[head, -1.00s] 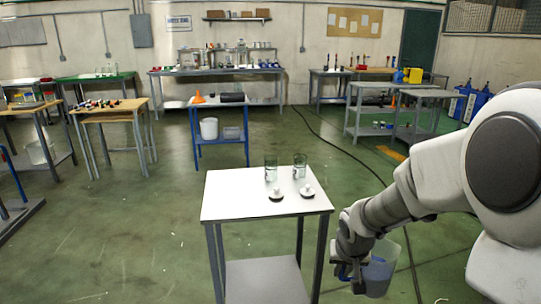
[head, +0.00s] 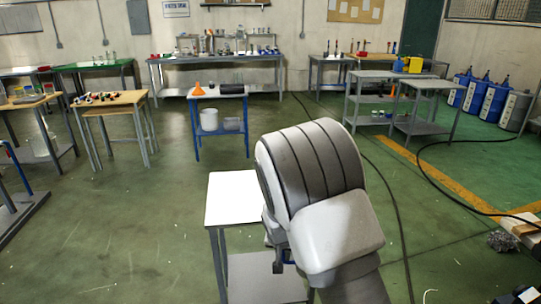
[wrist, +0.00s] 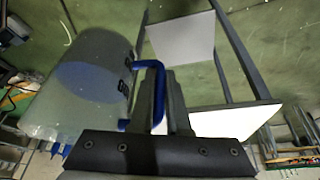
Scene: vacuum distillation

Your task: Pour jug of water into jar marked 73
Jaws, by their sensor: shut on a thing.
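The jug (wrist: 85,85) is a translucent grey vessel with dark markings, bluish water and a blue handle. It is at the left of the wrist view. My gripper (wrist: 160,88) is shut on the jug's blue handle, and the jug looks tilted in that view. In the head view my arm hides the gripper and most of the jug, in front of the white-topped table (head: 229,200). The jars are hidden behind my arm there and I do not see them in the wrist view, so no number can be read.
The table's lower shelf (head: 255,278) and grey legs are just beside my gripper. A blue-legged table (head: 219,93) with an orange funnel stands behind it. Grey tables (head: 432,84) stand at the back right.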

